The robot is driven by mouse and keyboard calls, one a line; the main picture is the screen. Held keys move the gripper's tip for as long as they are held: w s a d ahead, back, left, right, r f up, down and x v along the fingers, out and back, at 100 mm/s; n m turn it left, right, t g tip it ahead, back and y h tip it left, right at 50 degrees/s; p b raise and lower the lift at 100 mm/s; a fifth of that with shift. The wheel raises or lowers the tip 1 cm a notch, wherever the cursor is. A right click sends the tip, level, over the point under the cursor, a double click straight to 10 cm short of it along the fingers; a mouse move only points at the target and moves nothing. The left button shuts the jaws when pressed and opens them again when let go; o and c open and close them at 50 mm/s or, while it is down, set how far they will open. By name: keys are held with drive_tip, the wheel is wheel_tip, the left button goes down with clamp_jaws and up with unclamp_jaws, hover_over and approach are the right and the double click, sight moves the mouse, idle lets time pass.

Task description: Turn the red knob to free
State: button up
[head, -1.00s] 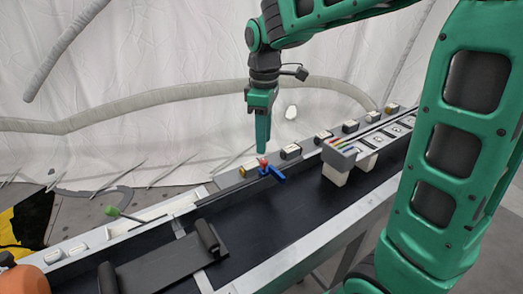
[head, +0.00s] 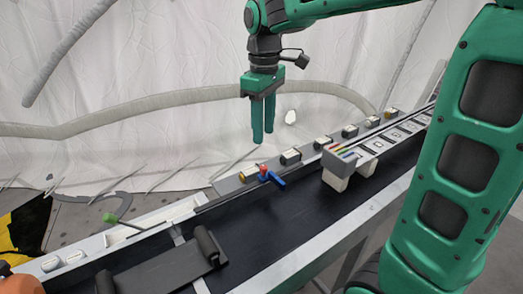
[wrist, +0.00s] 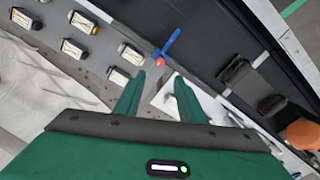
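The red knob (head: 263,168) is small and sits at the base of a blue lever (head: 276,179) on the far rail of the conveyor. In the wrist view the red knob (wrist: 157,62) shows just beyond my fingertips, with the blue lever (wrist: 171,42) slanting away up and to the right. My gripper (head: 263,141) hangs fingers down above the knob, apart from it. In the wrist view my gripper (wrist: 159,83) has its two fingers spread with nothing between them.
The dark belt (head: 255,220) runs diagonally across the scene. A grey block with coloured strips (head: 342,158) stands on it at right, a dark bracket (head: 170,265) at lower left. Several labelled boxes (head: 290,156) line the far rail. A green-tipped lever (head: 112,218) stands farther left.

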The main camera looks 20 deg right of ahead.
sight(264, 167)
wheel_tip(264, 167, down, 11)
drive_tip(key=m, duration=0.5)
drive_tip(key=shift+s+m, duration=0.1)
drive_tip(key=shift+m, duration=0.3)
drive_tip(key=shift+r, duration=0.1)
clamp_jaws()
